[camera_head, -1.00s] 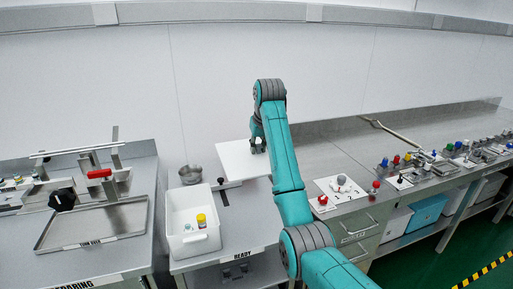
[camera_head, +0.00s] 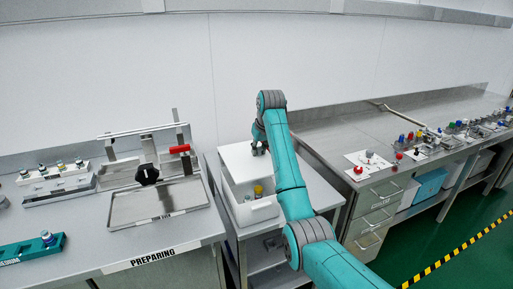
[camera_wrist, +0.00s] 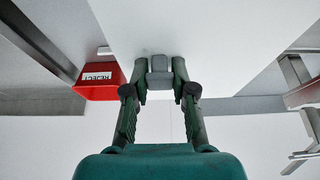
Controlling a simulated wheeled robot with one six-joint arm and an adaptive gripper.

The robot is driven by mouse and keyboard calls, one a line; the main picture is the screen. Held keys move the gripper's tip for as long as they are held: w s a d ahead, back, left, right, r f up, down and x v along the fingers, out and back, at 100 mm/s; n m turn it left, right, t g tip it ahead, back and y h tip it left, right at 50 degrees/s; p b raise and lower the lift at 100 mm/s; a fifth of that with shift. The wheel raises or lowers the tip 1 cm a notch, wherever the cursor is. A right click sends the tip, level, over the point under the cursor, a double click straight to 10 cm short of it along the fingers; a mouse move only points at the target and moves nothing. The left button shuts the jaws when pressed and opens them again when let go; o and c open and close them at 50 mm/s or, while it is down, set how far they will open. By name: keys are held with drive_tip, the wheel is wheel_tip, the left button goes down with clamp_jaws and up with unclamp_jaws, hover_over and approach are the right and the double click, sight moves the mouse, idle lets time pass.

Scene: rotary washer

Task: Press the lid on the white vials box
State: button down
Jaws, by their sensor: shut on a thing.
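The white lid (camera_head: 237,160) is a flat panel held by its small grey knob (camera_wrist: 160,72). My gripper (camera_head: 259,150) is shut on this knob; the lid also shows in the wrist view (camera_wrist: 215,30). The white vials box (camera_head: 262,212) is below the lid in the head view. The lid overlaps the box's far part; the near part is uncovered. A yellow-capped vial (camera_head: 258,190) shows inside near the front. I cannot tell how high the lid is above the rim. My arm hides part of the box's right side.
A red REJECT bin (camera_wrist: 100,82) shows at the left in the wrist view. A metal tray (camera_head: 155,202) with a press-like stand is left of the box. A white rack (camera_head: 55,183) with vials is farther left. The right bench holds several colored-knob parts (camera_head: 420,137).

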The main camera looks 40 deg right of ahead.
drive_tip(key=shift+a+f, duration=0.15)
drive_tip(key=shift+f, duration=3.65)
drive_tip(key=shift+f, duration=0.5)
drive_tip(key=c, duration=0.9)
unclamp_jaws()
drive_tip(key=v, duration=1.2)
